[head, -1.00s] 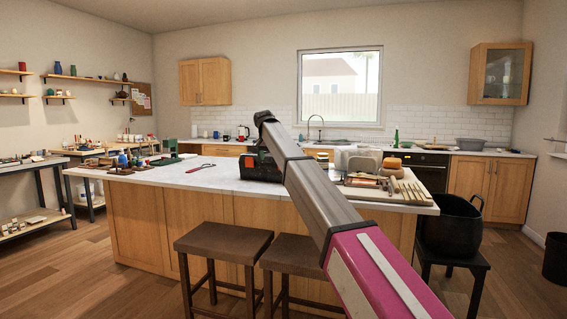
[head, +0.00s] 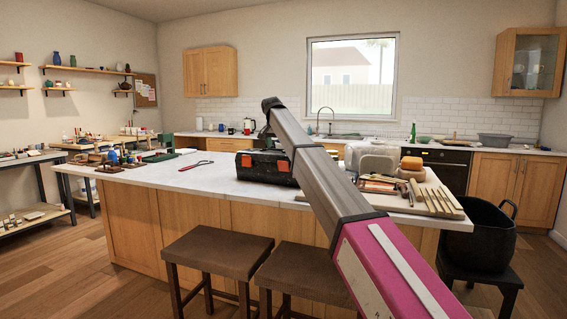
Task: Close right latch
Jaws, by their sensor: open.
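A black toolbox (head: 262,174) with orange latches stands on the white island counter, left of my arm in the head view. Its left orange latch (head: 246,161) shows on the front. Its right orange latch (head: 283,166) shows close to the edge of my arm. Whether either latch is open or closed is too small to tell. My arm crosses in front of the toolbox's right side and hides part of it.
The island counter (head: 214,181) has free room left of the toolbox, where red-handled pliers (head: 196,165) lie. A board (head: 453,211) with wooden tools is to the right. Two brown stools (head: 219,252) (head: 309,272) stand in front. A black pot (head: 475,236) is at the right.

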